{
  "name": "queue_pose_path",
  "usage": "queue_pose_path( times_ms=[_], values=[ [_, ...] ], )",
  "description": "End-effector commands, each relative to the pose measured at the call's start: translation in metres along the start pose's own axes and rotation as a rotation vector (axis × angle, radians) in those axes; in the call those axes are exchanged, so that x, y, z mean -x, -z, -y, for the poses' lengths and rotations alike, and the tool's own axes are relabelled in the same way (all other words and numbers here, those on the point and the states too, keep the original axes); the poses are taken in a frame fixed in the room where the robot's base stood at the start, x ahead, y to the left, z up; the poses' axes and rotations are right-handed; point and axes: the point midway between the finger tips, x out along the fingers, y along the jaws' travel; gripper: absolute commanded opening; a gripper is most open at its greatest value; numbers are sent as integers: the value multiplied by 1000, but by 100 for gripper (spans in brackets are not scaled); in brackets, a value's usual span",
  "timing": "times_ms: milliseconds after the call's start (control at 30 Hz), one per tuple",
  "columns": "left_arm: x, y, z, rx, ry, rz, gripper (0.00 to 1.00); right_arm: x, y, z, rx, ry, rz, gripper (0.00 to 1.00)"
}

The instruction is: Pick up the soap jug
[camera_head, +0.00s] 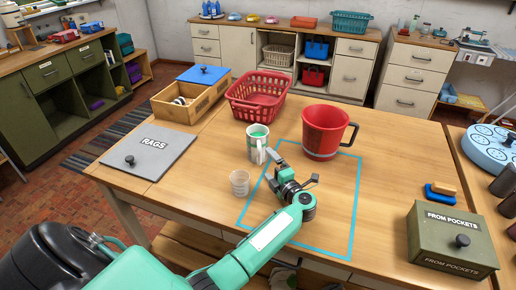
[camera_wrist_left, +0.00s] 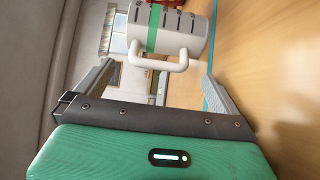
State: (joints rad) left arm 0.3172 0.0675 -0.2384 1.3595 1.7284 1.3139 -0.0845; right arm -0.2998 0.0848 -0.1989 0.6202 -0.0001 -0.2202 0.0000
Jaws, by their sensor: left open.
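The soap jug (camera_head: 256,140) is a pale cylinder with a green band, green at its open top, and a white handle on the side toward my gripper. It stands on the wooden table. My left gripper (camera_head: 293,167) is open just in front and to the right of it. In the left wrist view the jug (camera_wrist_left: 185,24) appears sideways at the top, with its handle (camera_wrist_left: 165,64) in the space ahead between the two open fingers (camera_wrist_left: 158,75). I cannot tell whether a finger touches it. My right gripper is out of view.
A red mug (camera_head: 325,130) stands to the right, near a blue outline (camera_head: 352,215) on the table. A small clear cup (camera_head: 239,183) stands close to the left arm. A red basket (camera_head: 257,97), grey RAGS lid (camera_head: 149,155) and green box (camera_head: 450,240) surround clear tabletop.

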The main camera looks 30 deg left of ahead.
Motion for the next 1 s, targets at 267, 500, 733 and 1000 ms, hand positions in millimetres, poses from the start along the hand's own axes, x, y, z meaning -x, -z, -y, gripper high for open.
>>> queue_pose_path(
  times_ms=[267, 500, 733, 1000],
  values=[
    [-40, 1, -4, -4, -3, -2, 100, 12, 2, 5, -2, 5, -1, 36],
    [-62, 0, 0, -1, 1, 1, 100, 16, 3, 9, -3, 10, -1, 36],
    [-62, 0, 0, 0, 1, 1, 98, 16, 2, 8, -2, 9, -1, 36],
    [-62, 0, 0, -1, 1, 0, 45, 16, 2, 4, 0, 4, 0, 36]
  ],
)
